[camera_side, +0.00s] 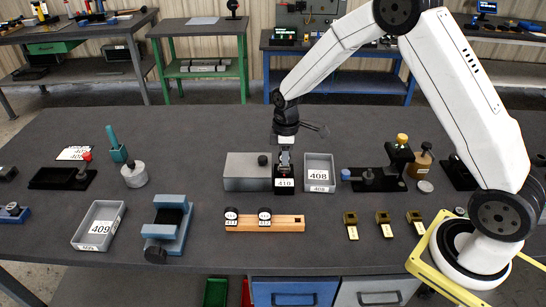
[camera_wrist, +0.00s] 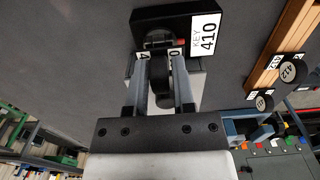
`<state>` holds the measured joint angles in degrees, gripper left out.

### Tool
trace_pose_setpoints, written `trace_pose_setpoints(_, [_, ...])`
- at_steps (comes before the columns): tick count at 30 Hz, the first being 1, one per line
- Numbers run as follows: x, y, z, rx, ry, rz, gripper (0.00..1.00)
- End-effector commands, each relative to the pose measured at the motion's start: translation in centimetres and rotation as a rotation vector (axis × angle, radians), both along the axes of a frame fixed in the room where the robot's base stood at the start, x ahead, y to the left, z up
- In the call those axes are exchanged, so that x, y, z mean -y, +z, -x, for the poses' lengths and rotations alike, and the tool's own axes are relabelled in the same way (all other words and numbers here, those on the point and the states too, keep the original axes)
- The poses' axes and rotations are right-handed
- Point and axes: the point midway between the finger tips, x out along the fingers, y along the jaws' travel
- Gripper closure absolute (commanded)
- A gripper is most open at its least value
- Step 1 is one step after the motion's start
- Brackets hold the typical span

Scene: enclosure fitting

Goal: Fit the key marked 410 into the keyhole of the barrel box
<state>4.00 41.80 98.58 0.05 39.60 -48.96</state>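My gripper (camera_wrist: 160,58) points down over a black stand (camera_wrist: 146,18) with a white label reading KEY 410. In the side view, my gripper (camera_side: 285,166) is just above and behind that label (camera_side: 285,183). A dark rounded piece (camera_wrist: 160,82) shows between the two fingers, with white tag parts reading 4 and 0 by the fingertips; it looks like the key 410's head. I cannot tell whether the fingers press on it. No keyhole is clearly visible.
A grey tray marked 408 (camera_side: 319,160) stands close on the right. A wooden rack (camera_side: 290,223) with two round-headed keys lies in front. A tray marked 409 (camera_side: 118,213) and a blue fixture (camera_side: 181,245) are front left. Black fixtures (camera_side: 376,185) stand further right.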

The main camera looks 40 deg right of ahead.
Motion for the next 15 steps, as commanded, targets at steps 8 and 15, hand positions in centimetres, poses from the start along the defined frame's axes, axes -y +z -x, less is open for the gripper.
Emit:
trace_pose_setpoints(8, [0.00,0.03,0.00,0.000,0.000,0.000,0.38])
trace_pose_setpoints(15, [0.00,0.32,0.00,0.000,0.000,0.000,0.38])
